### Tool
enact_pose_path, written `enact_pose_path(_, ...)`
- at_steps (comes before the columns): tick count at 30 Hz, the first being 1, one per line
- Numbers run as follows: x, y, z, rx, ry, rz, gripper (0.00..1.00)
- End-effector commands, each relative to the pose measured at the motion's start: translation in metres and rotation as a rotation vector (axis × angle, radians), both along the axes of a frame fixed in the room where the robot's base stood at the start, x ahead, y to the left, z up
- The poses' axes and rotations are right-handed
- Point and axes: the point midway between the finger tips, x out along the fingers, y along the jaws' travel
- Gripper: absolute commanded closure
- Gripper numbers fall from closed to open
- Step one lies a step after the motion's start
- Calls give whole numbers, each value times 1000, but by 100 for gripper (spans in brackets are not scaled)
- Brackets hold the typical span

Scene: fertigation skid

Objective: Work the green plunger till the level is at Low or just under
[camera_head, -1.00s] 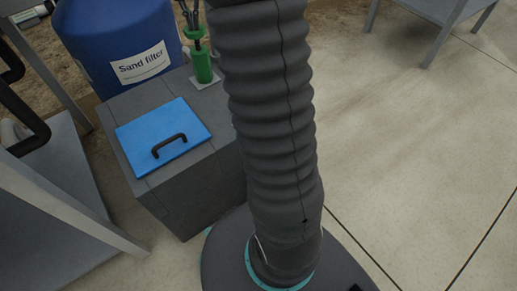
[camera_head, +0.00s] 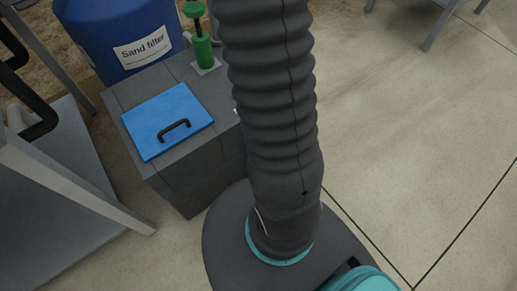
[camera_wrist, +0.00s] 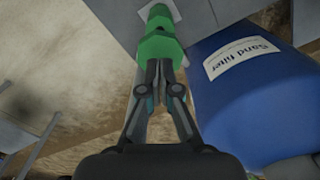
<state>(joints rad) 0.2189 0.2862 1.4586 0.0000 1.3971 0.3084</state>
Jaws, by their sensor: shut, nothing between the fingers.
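The green plunger (camera_head: 203,50) stands on the grey box, a green cylinder with a rod and a green cap (camera_head: 194,9) on top. In the wrist view the green cap (camera_wrist: 161,46) is straight ahead of my gripper (camera_wrist: 160,66), with the green cylinder (camera_wrist: 158,12) beyond it. My gripper is shut and empty, its fingertips at the near side of the cap. I cannot tell whether they touch it. My gripper is out of the head view. No level gauge or Low mark shows in either view.
A blue sand filter (camera_head: 122,30) stands beside the grey box (camera_head: 185,165), whose blue lid (camera_head: 168,115) has a black handle. A grey metal frame (camera_head: 70,185) and black pipes are at the left.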

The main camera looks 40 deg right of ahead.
Motion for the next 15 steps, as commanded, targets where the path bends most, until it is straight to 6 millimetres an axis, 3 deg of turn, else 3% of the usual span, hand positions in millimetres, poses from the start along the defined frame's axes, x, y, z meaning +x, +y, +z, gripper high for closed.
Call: enact_pose_path(15, 0, 0, -20, -1, -1, 0, 100)
